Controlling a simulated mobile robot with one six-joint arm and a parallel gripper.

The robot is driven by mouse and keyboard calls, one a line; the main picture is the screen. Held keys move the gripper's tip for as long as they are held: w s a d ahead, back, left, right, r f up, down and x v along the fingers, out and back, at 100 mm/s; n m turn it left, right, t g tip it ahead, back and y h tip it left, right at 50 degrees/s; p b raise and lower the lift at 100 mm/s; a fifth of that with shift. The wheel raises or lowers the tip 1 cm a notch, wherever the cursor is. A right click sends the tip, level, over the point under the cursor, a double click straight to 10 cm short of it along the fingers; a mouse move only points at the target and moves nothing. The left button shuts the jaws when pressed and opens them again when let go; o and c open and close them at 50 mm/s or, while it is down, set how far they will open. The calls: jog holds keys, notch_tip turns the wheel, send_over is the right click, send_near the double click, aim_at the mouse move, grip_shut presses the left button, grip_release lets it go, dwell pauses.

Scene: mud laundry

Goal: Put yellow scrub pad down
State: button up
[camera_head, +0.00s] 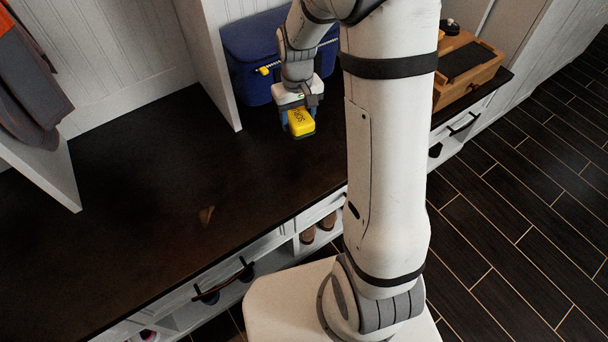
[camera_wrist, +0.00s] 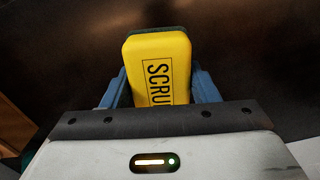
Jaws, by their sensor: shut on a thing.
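The yellow scrub pad (camera_head: 301,121) with dark lettering and a dark green underside is held in my gripper (camera_head: 300,124), in front of the blue bin. In the wrist view the pad (camera_wrist: 158,68) sits between the blue fingers of my gripper (camera_wrist: 162,88), its letters reading "SCRU" before the gripper body hides the rest. The fingers are shut on its sides. The pad is over the dark bench top (camera_head: 130,190); I cannot tell the exact gap beneath it.
A blue bin (camera_head: 248,50) stands behind my gripper, beside a white divider (camera_head: 212,60). A wooden box (camera_head: 480,62) is at the right. The bench's left and middle are mostly clear.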

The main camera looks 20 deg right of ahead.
jog(key=s+f+n+b, duration=0.2)
jog(key=s+f+b, duration=0.15)
jog(key=s, duration=0.25)
send_over(305, 172)
notch_tip(305, 172, down, 5)
jog(key=shift+r+b, duration=0.2)
jog(key=shift+b, duration=0.25)
jog(key=shift+f+b, duration=0.9)
jog(key=shift+f, duration=1.5)
jog(key=shift+f, duration=0.2)
jog(key=o, duration=1)
jog(key=shift+o, duration=0.2)
jog(key=shift+r, duration=0.1)
